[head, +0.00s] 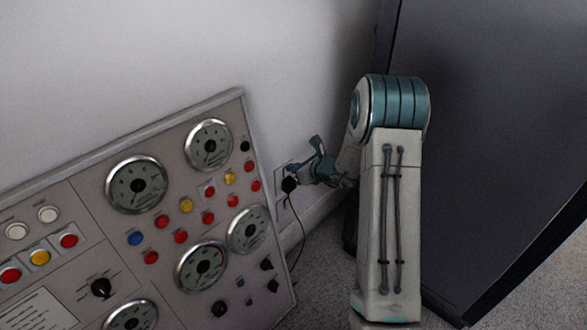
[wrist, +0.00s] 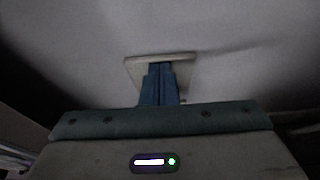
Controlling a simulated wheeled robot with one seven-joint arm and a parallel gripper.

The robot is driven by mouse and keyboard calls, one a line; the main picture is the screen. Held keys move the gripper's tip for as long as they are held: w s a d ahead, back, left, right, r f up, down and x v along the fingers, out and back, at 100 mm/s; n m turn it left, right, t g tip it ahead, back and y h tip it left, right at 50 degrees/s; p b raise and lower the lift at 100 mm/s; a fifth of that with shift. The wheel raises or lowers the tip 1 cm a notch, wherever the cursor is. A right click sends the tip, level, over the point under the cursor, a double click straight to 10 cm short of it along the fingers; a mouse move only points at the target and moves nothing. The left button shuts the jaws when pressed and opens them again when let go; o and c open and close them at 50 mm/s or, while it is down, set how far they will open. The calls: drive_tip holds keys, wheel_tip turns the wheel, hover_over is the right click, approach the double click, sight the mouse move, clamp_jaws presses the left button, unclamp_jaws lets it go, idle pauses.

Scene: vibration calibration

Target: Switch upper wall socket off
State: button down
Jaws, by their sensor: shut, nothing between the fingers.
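The pale wall socket plate (head: 280,176) is on the wall just right of the instrument panel. A black plug (head: 289,185) with a hanging cable sits at it. My gripper (head: 303,178) is right beside the socket, reaching in from the right. In the wrist view, the blue fingers of my gripper (wrist: 160,70) are shut together with nothing between them. They are in front of a pale plate (wrist: 184,59) and cover its middle. Contact with it cannot be told. The switch itself is hidden or too small to make out.
A tilted instrument panel (head: 105,215) with dials, coloured buttons and knobs fills the left. A large dark cabinet (head: 480,130) stands on the right behind my arm. Grey carpet (head: 325,255) shows between them. The plug's black cable (head: 302,235) hangs beside the panel.

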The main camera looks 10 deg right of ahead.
drive_tip(key=p+v, duration=0.3)
drive_tip(key=v, duration=1)
drive_tip(key=shift+s+r+p, duration=0.2)
drive_tip(key=shift+r+p, duration=0.1)
drive_tip(key=shift+p, duration=0.05)
drive_tip(key=shift+r, duration=0.1)
drive_tip(key=s+a+r+n+g+p, duration=0.2)
drive_tip(key=s+a+r+n+p, duration=0.25)
drive_tip(key=r, duration=0.35)
drive_tip(key=s+a+r+n+g+p, duration=0.2)
drive_tip(key=s+a+r+n+p, duration=0.3)
drive_tip(key=r, duration=0.3)
drive_tip(key=s+a+r+n+g+p, duration=0.35)
drive_tip(key=r+n+p, duration=0.2)
drive_tip(key=r, duration=0.25)
drive_tip(key=s+d+r+n+h+p, duration=0.2)
drive_tip(key=s+r+n+h+p, duration=0.1)
drive_tip(key=s+r+n+p, duration=0.4)
drive_tip(key=s+d+r+n+h+p, duration=0.1)
drive_tip(key=s+r+n+h+p, duration=0.3)
drive_tip(key=s+r+n+p, duration=0.3)
drive_tip(key=p+v, duration=0.3)
drive_tip(key=v, duration=0.4)
drive_tip(key=shift+w+d+r, duration=0.2)
drive_tip(key=shift+w+d, duration=0.1)
drive_tip(key=shift+d, duration=0.1)
